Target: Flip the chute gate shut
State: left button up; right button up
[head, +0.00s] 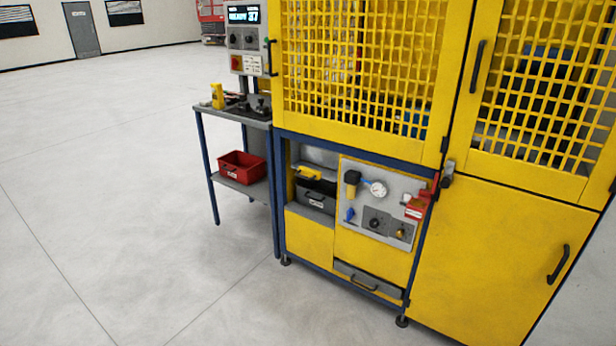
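A recess in the lower left of the yellow machine shows in the head view. A grey sloped surface (319,156), which looks like the chute, is at its top. A small yellow piece (309,173) sits at the lower end of this surface, and it may be the chute gate; at this size I cannot tell whether it is open or shut. A dark grey bin (316,199) with a handle and a label stands just below it. Neither of my grippers is in view.
A panel with a gauge (378,188) and knobs is right of the recess. A blue-legged side table (236,113) stands left, with a red bin (242,167) on its lower shelf. A drawer (368,282) is below the panel. The floor in front and left is clear.

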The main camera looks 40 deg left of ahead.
aim_at(309, 172)
jog(key=i+j, duration=0.2)
jog(key=j, duration=0.25)
jog(key=i+j, duration=0.2)
jog(key=j, duration=0.2)
jog(key=i+j, duration=0.2)
jog(key=j, duration=0.25)
jog(key=i+j, duration=0.2)
jog(key=j, duration=0.2)
jog(key=i+j, duration=0.2)
jog(key=j, duration=0.2)
jog(key=i+j, duration=0.2)
jog(key=j, duration=0.25)
jog(key=i+j, duration=0.2)
jog(key=j, duration=0.2)
jog(key=j+u, duration=0.05)
